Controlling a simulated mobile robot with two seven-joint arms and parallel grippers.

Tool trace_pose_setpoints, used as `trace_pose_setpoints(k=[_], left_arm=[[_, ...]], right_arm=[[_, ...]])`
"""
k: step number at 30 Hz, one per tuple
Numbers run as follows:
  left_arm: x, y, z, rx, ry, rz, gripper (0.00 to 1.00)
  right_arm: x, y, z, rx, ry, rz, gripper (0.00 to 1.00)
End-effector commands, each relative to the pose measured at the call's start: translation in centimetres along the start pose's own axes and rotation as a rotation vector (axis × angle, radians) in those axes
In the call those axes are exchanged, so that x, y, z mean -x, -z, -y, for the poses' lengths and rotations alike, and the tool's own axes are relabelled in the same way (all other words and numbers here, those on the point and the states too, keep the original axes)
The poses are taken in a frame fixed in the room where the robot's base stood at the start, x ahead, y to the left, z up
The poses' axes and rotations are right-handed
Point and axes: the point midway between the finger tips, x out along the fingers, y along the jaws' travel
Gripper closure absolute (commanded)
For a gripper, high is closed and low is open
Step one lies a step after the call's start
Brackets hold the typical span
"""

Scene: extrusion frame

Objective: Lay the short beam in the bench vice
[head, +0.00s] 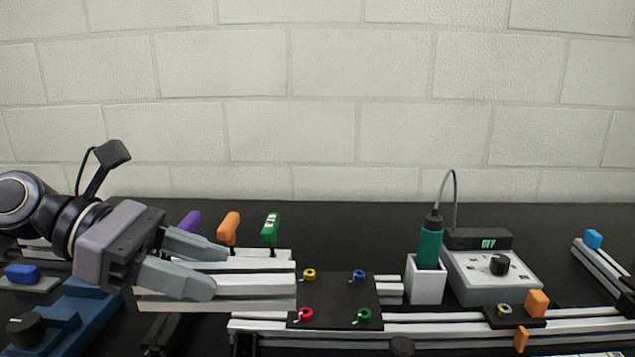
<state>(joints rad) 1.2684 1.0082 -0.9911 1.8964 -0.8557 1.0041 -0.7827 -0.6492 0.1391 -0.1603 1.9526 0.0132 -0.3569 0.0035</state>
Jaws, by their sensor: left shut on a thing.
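My left gripper (222,270) comes in from the left, shut on a pale grey beam (258,291), which appears to be the short beam. The near finger hides part of it, and other pale beams lie close behind it. The beam's right end is beside the black plate. A blue body (82,312) at the lower left, partly cut off by the frame, appears to be the bench vice. My gripper is to the right of and above it. Its jaws cannot be made out clearly. My right gripper is not in view.
A black plate (338,301) carries several coloured ring pieces. A green-handled driver (430,248) stands in a white holder (426,285) beside a grey control box (492,274). Long pale rails (440,328) run along the front. Purple, orange and green handles stand behind the beams.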

Motion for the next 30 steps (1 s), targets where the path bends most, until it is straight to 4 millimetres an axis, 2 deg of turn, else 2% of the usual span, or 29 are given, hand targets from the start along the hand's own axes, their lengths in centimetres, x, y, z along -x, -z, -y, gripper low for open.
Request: trace_pose_setpoints(k=[3, 21, 28, 30], left_arm=[[-1.0, 2.3, 0.1, 0.004, 0.001, 0.0, 0.93], [-5.4, 13.1, 0.1, 0.001, 0.0, 0.001, 0.93], [-6.4, 15.4, 0.0, -0.001, 0.0, 0.002, 0.93], [-6.0, 15.4, 0.0, -0.003, -0.002, 0.001, 0.93]], right_arm=[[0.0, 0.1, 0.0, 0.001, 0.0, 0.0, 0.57], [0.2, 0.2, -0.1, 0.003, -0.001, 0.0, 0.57], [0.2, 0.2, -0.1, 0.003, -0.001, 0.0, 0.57], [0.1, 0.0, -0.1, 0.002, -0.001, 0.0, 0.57]])
